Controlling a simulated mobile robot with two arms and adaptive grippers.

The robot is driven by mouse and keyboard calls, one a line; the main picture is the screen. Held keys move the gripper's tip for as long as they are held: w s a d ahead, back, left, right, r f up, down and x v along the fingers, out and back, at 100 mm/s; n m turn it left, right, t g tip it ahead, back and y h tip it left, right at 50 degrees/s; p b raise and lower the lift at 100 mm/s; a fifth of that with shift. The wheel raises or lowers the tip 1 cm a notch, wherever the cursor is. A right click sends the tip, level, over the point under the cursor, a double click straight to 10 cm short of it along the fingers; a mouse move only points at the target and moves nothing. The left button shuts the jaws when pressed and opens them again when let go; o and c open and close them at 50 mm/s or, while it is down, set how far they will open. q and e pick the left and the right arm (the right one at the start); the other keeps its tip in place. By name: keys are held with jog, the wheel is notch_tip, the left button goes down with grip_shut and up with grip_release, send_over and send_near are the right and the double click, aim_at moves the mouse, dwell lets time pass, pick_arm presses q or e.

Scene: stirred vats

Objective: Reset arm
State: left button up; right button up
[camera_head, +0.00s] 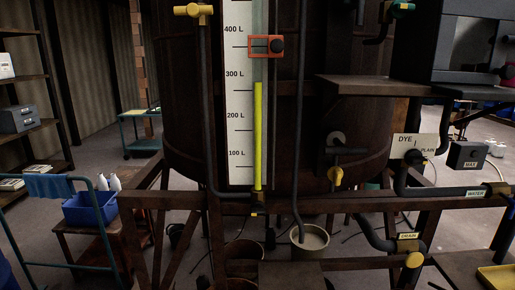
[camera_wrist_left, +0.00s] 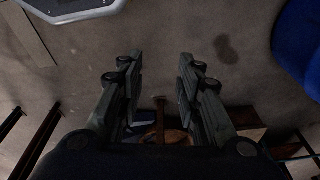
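My left gripper (camera_wrist_left: 158,75) shows in the left wrist view, with its two fingers wide apart and nothing between the tips. Bare floor lies beyond the fingers. Neither of my arms shows in the head view, and my right gripper is in no view. In the head view a large dark vat (camera_head: 350,120) stands on a brown frame. A white scale board (camera_head: 238,120) with a yellow-green level column (camera_head: 258,135) is on its front. The column top is a little below the 300 L mark.
A blue rail cart (camera_head: 62,268) and a blue bin (camera_head: 90,208) stand at the left. A dye/plain switch plate (camera_head: 414,146), a pipe labelled water (camera_head: 475,193) and a drain valve (camera_head: 414,260) are at the right. A bucket (camera_head: 310,240) stands below the vat.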

pick_arm(q)
jog(key=s+a+f+g, duration=0.1)
jog(key=s+a+f, duration=0.1)
jog(key=s+f, duration=1)
jog(key=s, duration=0.3)
jog(key=shift+a+f, duration=0.15)
jog(key=shift+a, duration=0.25)
